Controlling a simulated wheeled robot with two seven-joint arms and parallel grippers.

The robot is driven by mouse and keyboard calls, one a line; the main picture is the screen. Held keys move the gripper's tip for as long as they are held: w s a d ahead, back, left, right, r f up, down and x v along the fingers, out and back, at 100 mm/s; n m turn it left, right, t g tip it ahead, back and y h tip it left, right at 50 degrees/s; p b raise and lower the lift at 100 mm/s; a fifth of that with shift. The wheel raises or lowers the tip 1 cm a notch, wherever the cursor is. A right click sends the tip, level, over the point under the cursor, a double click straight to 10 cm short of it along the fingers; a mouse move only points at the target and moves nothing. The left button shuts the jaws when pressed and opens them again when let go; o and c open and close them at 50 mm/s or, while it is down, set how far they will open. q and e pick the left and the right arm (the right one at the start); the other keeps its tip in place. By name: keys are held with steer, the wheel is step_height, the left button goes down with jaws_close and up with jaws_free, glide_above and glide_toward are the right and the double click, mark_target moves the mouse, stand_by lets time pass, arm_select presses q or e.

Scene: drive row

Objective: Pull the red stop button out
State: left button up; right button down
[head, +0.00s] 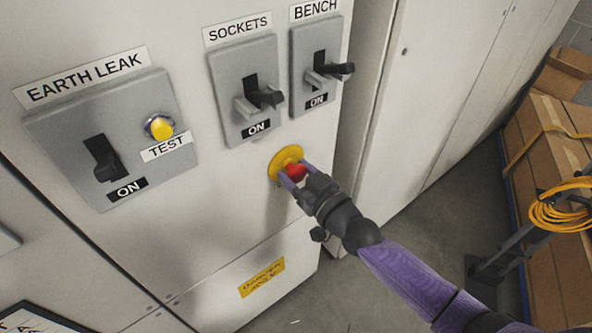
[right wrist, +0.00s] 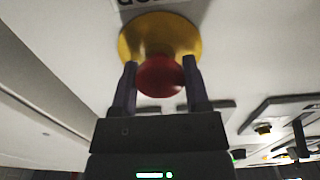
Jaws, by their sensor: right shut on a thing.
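The red stop button (head: 296,172) sits on a round yellow plate (head: 284,160) on the cabinet front, below the SOCKETS and BENCH switches. My right gripper (head: 294,178) is at the button, its fingers on either side of the red head. In the right wrist view the red button (right wrist: 160,77) shows between the two fingers, with the yellow plate (right wrist: 160,32) behind it. The right gripper is shut on the button. How far the button stands out from the plate is hard to tell. My left gripper is not in view.
An EARTH LEAK switch (head: 107,160) with a yellow TEST button (head: 160,127) is at the left. The SOCKETS switch (head: 264,97) and BENCH switch (head: 328,70) are above. Cardboard boxes (head: 548,130) and a coiled yellow cable (head: 562,208) stand at the right. Floor between is clear.

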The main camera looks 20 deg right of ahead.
steer(key=shift+s+d+r, duration=0.1)
steer(key=shift+s+d, duration=0.05)
steer(key=shift+s, duration=0.35)
steer(key=shift+f, duration=0.2)
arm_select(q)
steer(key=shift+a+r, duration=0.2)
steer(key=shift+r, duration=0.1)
arm_select(e)
steer(key=shift+c, duration=0.2)
jaws_free()
steer(key=shift+r, duration=0.1)
steer(key=shift+s+d, duration=0.15)
steer(key=shift+s, duration=0.15)
arm_select(q)
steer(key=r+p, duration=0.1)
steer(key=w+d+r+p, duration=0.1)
steer(key=p, duration=0.1)
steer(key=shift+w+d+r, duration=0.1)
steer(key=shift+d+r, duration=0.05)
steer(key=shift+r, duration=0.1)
arm_select(e)
steer(key=v, duration=0.9)
steer(key=shift+s, duration=0.15)
